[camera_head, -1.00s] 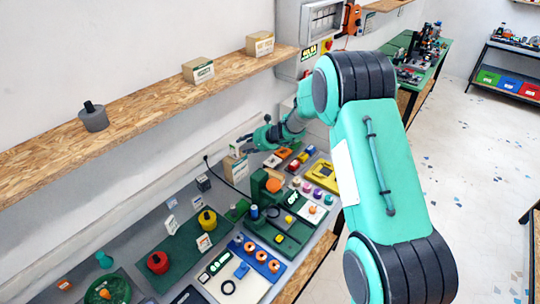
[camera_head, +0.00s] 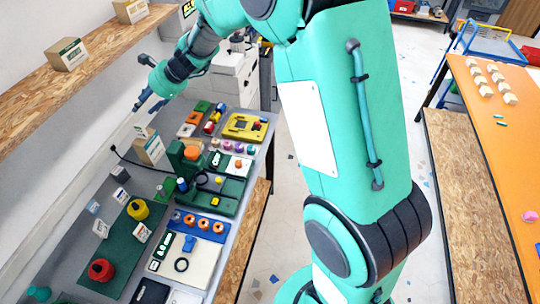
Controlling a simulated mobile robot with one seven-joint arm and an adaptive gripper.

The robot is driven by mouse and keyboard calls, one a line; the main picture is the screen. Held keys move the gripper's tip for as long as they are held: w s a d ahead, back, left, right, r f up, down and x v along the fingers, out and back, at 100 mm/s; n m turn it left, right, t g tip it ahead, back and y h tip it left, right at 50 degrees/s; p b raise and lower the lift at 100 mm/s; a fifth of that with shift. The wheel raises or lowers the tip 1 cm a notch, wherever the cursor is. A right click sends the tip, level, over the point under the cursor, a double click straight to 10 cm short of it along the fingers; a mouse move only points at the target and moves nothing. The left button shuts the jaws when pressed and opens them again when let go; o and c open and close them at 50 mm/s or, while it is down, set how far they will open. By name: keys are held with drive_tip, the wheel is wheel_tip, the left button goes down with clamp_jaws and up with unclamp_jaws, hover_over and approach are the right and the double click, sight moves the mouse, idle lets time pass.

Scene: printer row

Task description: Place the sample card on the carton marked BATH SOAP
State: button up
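A tan carton (camera_head: 152,150) stands at the back of the bench, with print too small to read. A small white card (camera_head: 141,131) shows at its top edge; I cannot tell whether it rests on the carton or stands behind it. Two more tan cartons are on the wooden shelf, one nearer (camera_head: 67,54) and one farther (camera_head: 130,11). I cannot read which one is BATH SOAP. My gripper (camera_head: 142,84) is above and beside the bench carton, apart from it. Its fingers look spread, with nothing seen between them.
The wooden shelf (camera_head: 30,115) runs along the wall above the bench. Small white cards (camera_head: 100,228) stand near a yellow knob (camera_head: 138,209) and a red knob (camera_head: 101,270). A green fixture (camera_head: 188,165) stands right of the bench carton. An orange table (camera_head: 500,140) is at right.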

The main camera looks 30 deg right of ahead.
drive_tip(key=s+d+r+n+h, duration=0.1)
drive_tip(key=s+d+r+n, duration=0.2)
drive_tip(key=s, duration=0.5)
drive_tip(key=s+d+r+n+g+h, duration=0.1)
drive_tip(key=s+r+n, duration=0.3)
drive_tip(key=s, duration=0.4)
drive_tip(key=s+d+r+n, duration=0.3)
drive_tip(key=s+r, duration=0.1)
drive_tip(key=s, duration=0.4)
drive_tip(key=s+d+n+h, duration=0.2)
drive_tip(key=s+d+n, duration=0.2)
drive_tip(key=s, duration=0.8)
drive_tip(key=s+d+n+h, duration=0.3)
drive_tip(key=s+d, duration=0.5)
drive_tip(key=s, duration=0.3)
drive_tip(key=shift+s+d+f+n+h, duration=0.3)
drive_tip(key=shift+s+d+f+n, duration=0.1)
drive_tip(key=shift+n, duration=0.3)
drive_tip(key=shift+a, duration=0.1)
wheel_tip(320, 180, down, 10)
drive_tip(key=b, duration=1)
drive_tip(key=shift+f+b, duration=0.25)
drive_tip(key=shift+b, duration=0.05)
